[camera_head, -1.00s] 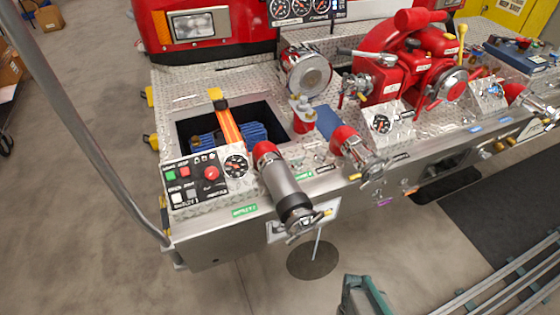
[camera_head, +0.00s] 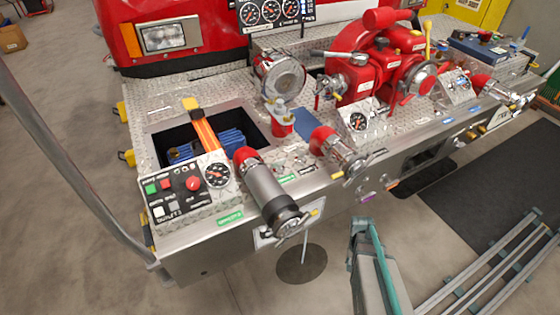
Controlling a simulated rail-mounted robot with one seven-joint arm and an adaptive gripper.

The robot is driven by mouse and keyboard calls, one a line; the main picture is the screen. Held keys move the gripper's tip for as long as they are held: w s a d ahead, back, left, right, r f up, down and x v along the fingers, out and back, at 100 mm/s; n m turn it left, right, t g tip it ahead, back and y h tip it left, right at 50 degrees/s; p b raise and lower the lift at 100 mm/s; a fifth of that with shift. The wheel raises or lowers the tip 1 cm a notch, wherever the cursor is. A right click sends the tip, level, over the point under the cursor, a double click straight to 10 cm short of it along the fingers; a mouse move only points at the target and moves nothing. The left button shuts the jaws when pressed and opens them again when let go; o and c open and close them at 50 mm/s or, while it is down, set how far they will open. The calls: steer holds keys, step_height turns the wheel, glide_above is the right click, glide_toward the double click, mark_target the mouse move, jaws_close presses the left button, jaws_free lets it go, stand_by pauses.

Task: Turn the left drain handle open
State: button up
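The front bumper (camera_head: 215,252) of a red truck carries the pump fittings. A grey cylinder with a red collar (camera_head: 267,196) sticks out at its left front, with a small yellow lever (camera_head: 313,212) beside its end. A second, red and silver outlet (camera_head: 340,152) stands to its right, with a small yellow tab (camera_head: 337,175) below it. A white plate (camera_head: 272,236) is on the bumper front below the cylinder. I cannot tell which small part is the left drain handle, nor its position.
A control panel (camera_head: 188,192) with coloured buttons and a gauge lies left of the cylinder. A red pump (camera_head: 385,70) stands behind. A grey pole (camera_head: 80,180) rises at the left. Rails (camera_head: 500,265) and a dark mat (camera_head: 475,180) lie right.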

steer(key=w+d+r+m+t, duration=0.1)
steer(key=w+d+r+m, duration=0.15)
steer(key=w, duration=0.45)
steer(key=w+d+r+m+t, duration=0.1)
steer(key=w+d+r+t, duration=0.2)
steer(key=w, duration=0.4)
steer(key=w+d+r+m+t+h+b, duration=0.1)
steer(key=w+d+r+m+t, duration=0.2)
steer(key=w+r, duration=0.95)
steer(key=w+d+r+m+t+h+b, duration=0.1)
steer(key=w+d+r+m, duration=0.35)
steer(key=w+r, duration=0.8)
steer(key=w+a+r+n, duration=0.1)
steer(key=w+a+r, duration=0.1)
steer(key=a+r, duration=0.6)
steer(key=n+g+y+p, duration=0.2)
steer(key=g+y, duration=0.1)
steer(key=g, duration=0.2)
glide_above(280, 160)
steer(key=f, duration=0.1)
step_height(280, 160, down, 10)
steer(key=shift+w+f+p, duration=0.1)
steer(key=shift+f+p, duration=0.1)
steer(key=shift+p, duration=0.8)
